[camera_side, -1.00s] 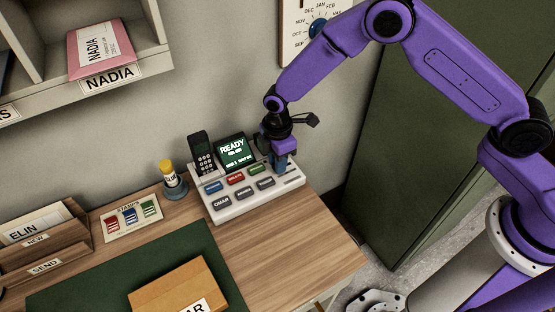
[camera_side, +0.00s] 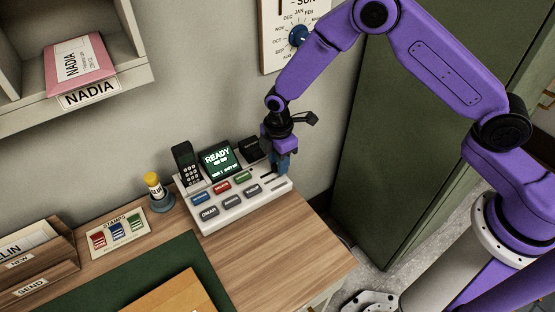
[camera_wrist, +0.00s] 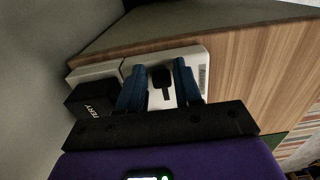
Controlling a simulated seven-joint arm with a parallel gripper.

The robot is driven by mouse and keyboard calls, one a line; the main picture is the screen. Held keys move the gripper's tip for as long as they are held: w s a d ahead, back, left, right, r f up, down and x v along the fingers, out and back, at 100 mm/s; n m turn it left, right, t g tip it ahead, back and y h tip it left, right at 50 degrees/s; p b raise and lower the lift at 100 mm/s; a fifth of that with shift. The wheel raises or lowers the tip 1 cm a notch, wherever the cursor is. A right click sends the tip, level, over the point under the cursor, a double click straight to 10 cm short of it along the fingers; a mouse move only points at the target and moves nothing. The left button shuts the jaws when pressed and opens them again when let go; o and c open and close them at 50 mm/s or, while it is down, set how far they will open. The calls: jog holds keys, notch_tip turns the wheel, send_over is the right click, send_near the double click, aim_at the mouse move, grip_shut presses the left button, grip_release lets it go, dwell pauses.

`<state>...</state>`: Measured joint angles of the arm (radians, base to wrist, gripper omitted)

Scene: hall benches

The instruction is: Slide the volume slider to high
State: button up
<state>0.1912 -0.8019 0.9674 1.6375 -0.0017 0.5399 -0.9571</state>
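The white desk console (camera_side: 244,213) stands on the wooden desk, with a handset, a lit READY screen (camera_side: 217,158) and several coloured buttons. My gripper (camera_side: 283,168) points down over the console's right end. In the wrist view my gripper (camera_wrist: 160,84) has two blue fingers spread apart. A black slider knob (camera_wrist: 161,78) stands between them, with a visible gap on both sides. In the side view the fingers hide the knob. I cannot read any volume markings.
A black box marked with letters ending in TERY (camera_wrist: 88,101) sits beside the left finger. Bare desk (camera_side: 285,245) is free in front. A green cabinet stands at right.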

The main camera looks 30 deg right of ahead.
notch_tip(320, 180, up, 17)
jog(key=shift+r, duration=0.2)
dwell(0.5)
jog(key=s+d+r+m, duration=0.1)
jog(key=s+d, duration=0.4)
jog(key=s, duration=0.5)
jog(key=s+d+r+m, duration=0.2)
jog(key=s+d, duration=0.3)
jog(key=s, duration=0.5)
jog(key=s+d+r+m, duration=0.2)
jog(key=s+d, duration=0.4)
jog(key=s, duration=0.4)
jog(key=shift+s, duration=0.4)
